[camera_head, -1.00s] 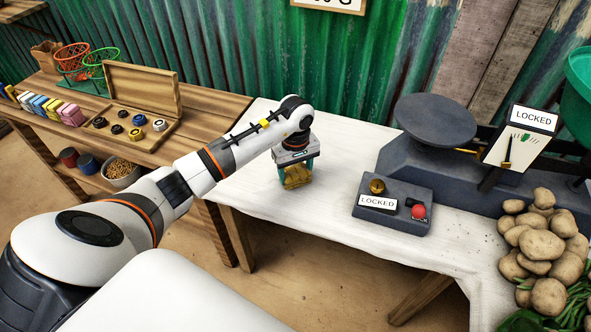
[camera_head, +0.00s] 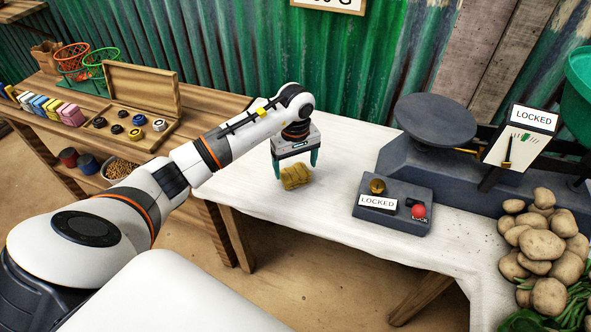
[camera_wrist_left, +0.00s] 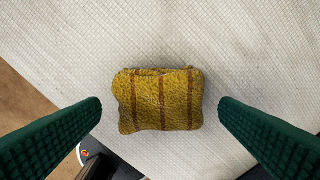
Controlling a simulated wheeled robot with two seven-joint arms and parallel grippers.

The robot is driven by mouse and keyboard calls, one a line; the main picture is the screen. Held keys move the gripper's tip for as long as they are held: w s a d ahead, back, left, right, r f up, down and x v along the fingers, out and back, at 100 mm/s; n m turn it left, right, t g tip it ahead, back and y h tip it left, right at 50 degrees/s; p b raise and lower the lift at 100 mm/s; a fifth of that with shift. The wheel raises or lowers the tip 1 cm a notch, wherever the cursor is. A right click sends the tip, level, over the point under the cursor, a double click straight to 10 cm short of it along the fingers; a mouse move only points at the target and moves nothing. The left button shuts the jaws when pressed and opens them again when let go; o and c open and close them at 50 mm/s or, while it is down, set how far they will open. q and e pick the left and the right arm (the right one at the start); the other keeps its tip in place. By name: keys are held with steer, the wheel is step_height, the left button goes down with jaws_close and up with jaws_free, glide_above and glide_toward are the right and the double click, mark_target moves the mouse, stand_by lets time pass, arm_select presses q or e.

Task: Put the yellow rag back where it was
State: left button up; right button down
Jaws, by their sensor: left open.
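The yellow rag (camera_head: 296,178), a folded cloth with brown stripes, lies on the white-covered table (camera_head: 330,215) near its left front edge. In the left wrist view the rag (camera_wrist_left: 160,100) lies between the two green fingers, with a gap on either side. My left gripper (camera_head: 296,171) is open, pointing down just above and around the rag, without touching it as far as I can see. My right gripper is not in view.
A lock box (camera_head: 393,203) with a red knob and a large dark scale (camera_head: 430,120) stand to the right. Potatoes (camera_head: 545,250) are piled at far right. A wooden bench (camera_head: 185,135) with a weight box stands left. Cloth around the rag is clear.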

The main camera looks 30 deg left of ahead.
mark_target(295, 171)
arm_select(q)
step_height(295, 171, up, 9)
stand_by(0.3)
steer(key=shift+r, duration=0.1)
